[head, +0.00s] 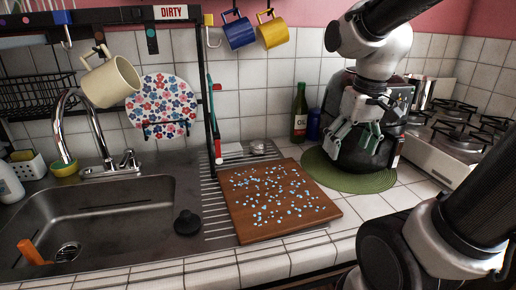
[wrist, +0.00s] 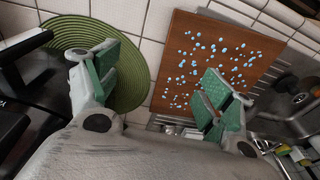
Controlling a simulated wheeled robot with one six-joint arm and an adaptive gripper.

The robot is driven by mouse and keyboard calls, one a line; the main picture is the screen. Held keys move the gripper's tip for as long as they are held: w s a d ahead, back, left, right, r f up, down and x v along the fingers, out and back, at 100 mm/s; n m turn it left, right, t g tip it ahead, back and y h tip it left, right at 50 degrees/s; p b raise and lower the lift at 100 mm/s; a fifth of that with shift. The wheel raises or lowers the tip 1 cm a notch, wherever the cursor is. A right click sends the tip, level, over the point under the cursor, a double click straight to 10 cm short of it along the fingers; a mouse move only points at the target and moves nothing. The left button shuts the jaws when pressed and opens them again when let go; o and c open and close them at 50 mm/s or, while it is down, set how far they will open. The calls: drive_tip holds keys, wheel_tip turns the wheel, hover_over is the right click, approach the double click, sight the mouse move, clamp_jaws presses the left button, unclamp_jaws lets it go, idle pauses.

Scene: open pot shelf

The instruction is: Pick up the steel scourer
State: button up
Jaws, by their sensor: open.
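A small grey, rounded lump that looks like the steel scourer (head: 258,147) sits on the drainer behind the cutting board, near the tiled wall. In the wrist view I cannot make it out; the right finger and gripper body cover much of that area. My gripper (head: 358,134) is in the air to the right of the scourer, in front of a black appliance and above the green mat. In the wrist view my gripper (wrist: 158,88) has its green-padded fingers wide apart with nothing between them.
The wooden cutting board (head: 275,200) with blue bits lies in front of the scourer. A red-and-white brush (head: 217,120) stands to its left, an oil bottle (head: 299,112) to its right. The green round mat (head: 350,178), sink (head: 95,225), stove (head: 455,140) and hanging mugs surround the area.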

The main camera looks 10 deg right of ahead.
sight(260, 142)
drive_tip(key=w+a+f+n+y, duration=0.1)
drive_tip(key=w+a+f+n, duration=0.1)
drive_tip(key=w, duration=0.6)
drive_tip(key=w+a+f+n, duration=0.2)
drive_tip(key=w+a+f, duration=0.1)
drive_tip(key=w, duration=0.6)
drive_tip(key=w+a+f+n+g+y, duration=0.1)
drive_tip(key=w+f, duration=0.3)
drive_tip(key=w, duration=0.4)
drive_tip(key=shift+w+a+f+n+y, duration=0.15)
drive_tip(key=shift+w+a+f+n, duration=0.05)
drive_tip(key=shift+a+n, duration=0.25)
drive_tip(key=shift+w+a+f+n+y, duration=0.15)
drive_tip(key=shift+a+f+n, duration=0.05)
drive_tip(key=shift+a+n, duration=0.2)
drive_tip(key=w, duration=0.1)
drive_tip(key=w+a+n, duration=0.1)
drive_tip(key=w, duration=0.1)
drive_tip(key=shift+w+a+f+n, duration=0.1)
drive_tip(key=shift+w+f+n, duration=0.05)
drive_tip(key=shift+n, duration=0.1)
drive_tip(key=w+n, duration=0.1)
drive_tip(key=w+a+r+n+t, duration=0.1)
drive_tip(key=n, duration=0.1)
drive_tip(key=w+a+r+n+y, duration=0.1)
drive_tip(key=w+n, duration=0.1)
drive_tip(key=x, duration=0.7)
drive_tip(key=shift+r, duration=0.1)
drive_tip(key=c, duration=1)
